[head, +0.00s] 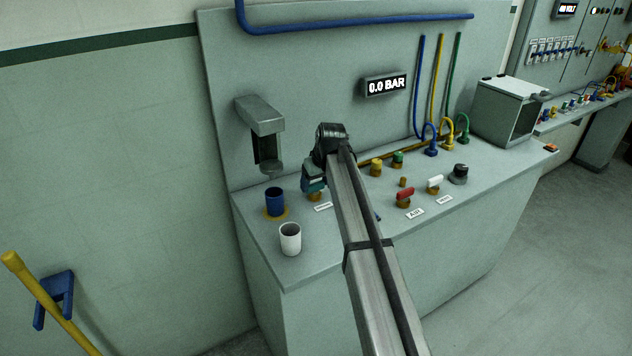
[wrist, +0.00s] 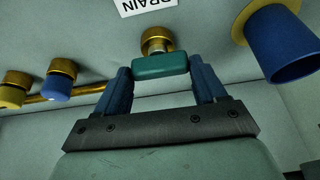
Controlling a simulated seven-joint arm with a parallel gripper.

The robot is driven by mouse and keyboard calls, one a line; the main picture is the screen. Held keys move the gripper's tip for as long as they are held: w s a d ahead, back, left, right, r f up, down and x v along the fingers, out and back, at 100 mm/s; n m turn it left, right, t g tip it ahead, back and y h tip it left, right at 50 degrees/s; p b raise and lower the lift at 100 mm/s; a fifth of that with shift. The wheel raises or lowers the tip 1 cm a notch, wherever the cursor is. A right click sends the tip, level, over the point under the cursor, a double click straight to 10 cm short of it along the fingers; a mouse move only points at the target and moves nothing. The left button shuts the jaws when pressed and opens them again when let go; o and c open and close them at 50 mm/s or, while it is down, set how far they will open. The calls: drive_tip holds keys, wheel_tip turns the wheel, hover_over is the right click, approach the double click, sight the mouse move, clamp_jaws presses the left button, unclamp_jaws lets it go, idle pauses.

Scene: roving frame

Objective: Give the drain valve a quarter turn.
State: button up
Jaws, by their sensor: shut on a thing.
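The drain valve shows in the wrist view as a teal bar handle (wrist: 161,65) on a brass stem (wrist: 157,42), below a white label (wrist: 148,5) that reads DRAIN upside down. My gripper (wrist: 162,78) has its two blue fingers at the two ends of the teal handle and is shut on it. In the head view my gripper (head: 314,184) is at the bench top, at the left of my arm. The brass base of the valve (head: 315,197) shows just under it. My arm hides part of the bench around the valve.
A blue cup (head: 275,202) and a white cup (head: 290,239) stand to the left. A red-handled valve (head: 405,194), a white-handled valve (head: 435,182) and a black knob (head: 458,173) are to the right. A spout (head: 259,116) overhangs at the back. The display (head: 386,85) reads 0.0 BAR.

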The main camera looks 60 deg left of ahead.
drive_tip(key=o, duration=1)
drive_tip(key=shift+o, duration=0.2)
drive_tip(key=shift+r, duration=0.1)
drive_tip(key=v, duration=1.3)
drive_tip(key=shift+d+r, duration=0.2)
drive_tip(key=shift+r, duration=0.05)
